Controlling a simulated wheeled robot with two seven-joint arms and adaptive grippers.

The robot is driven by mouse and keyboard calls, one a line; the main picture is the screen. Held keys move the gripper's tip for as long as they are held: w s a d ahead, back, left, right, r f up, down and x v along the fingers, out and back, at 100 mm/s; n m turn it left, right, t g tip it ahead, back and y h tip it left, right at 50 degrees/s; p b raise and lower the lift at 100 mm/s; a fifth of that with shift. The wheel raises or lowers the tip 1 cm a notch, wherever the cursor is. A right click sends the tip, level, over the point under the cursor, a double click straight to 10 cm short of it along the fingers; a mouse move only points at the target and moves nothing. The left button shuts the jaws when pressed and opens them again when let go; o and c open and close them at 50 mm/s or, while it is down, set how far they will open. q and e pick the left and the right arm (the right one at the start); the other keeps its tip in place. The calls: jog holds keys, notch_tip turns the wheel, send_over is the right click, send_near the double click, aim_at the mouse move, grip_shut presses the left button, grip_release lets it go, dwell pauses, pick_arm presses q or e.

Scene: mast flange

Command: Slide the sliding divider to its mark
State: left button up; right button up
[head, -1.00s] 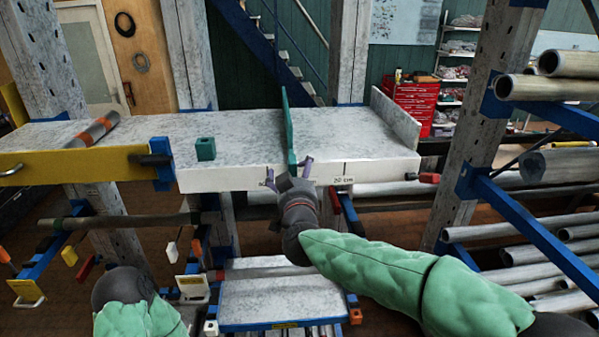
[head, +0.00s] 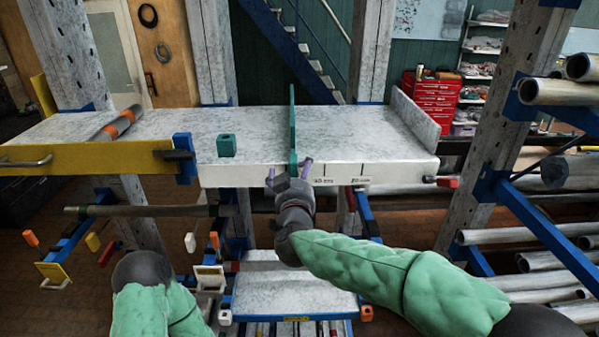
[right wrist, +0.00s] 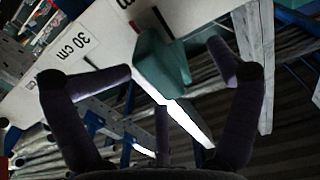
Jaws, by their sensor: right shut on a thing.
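The sliding divider (head: 293,125) is a thin upright teal panel standing across the pale grey shelf (head: 345,132). My right gripper (head: 289,169) is at its front end, at the shelf's white front edge. In the right wrist view, the divider's teal end (right wrist: 165,70) lies between the two fingers of the right gripper (right wrist: 170,58), which is shut on it. Marks with labels show on the front edge to the right of the divider; a "30 cm" label (right wrist: 70,50) reads clearly in the right wrist view. My left gripper is out of view.
A small teal block (head: 226,146) sits on the shelf left of the divider. An upright end panel (head: 415,122) bounds the shelf on the right. A yellow rail (head: 85,158) runs along the front left.

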jog(key=shift+w+a+r, duration=0.1)
jog(key=shift+a+r, duration=0.3)
jog(key=shift+r, duration=0.25)
jog(key=shift+a+p, duration=0.2)
jog(key=shift+p, duration=0.15)
jog(key=shift+c, duration=0.7)
jog(key=shift+w+a+f, duration=0.25)
jog(key=shift+w, duration=0.1)
jog(key=c, duration=0.6)
jog(key=shift+w+a+f, duration=0.15)
jog(key=shift+f, duration=0.05)
jog(key=shift+c, duration=0.6)
jog(key=shift+a+f, duration=0.3)
jog(key=shift+f, duration=0.15)
jog(key=o, duration=0.5)
jog(key=shift+f, duration=0.1)
jog(key=shift+s, duration=0.2)
jog(key=shift+s+r, duration=0.1)
jog(key=shift+r, duration=0.2)
jog(key=shift+s+d+p, duration=0.15)
jog(key=shift+s+p, duration=0.1)
jog(key=shift+s, duration=1.45)
jog(key=shift+s+d+p, duration=0.15)
jog(key=shift+s+p, duration=0.05)
jog(key=shift+s, duration=1.5)
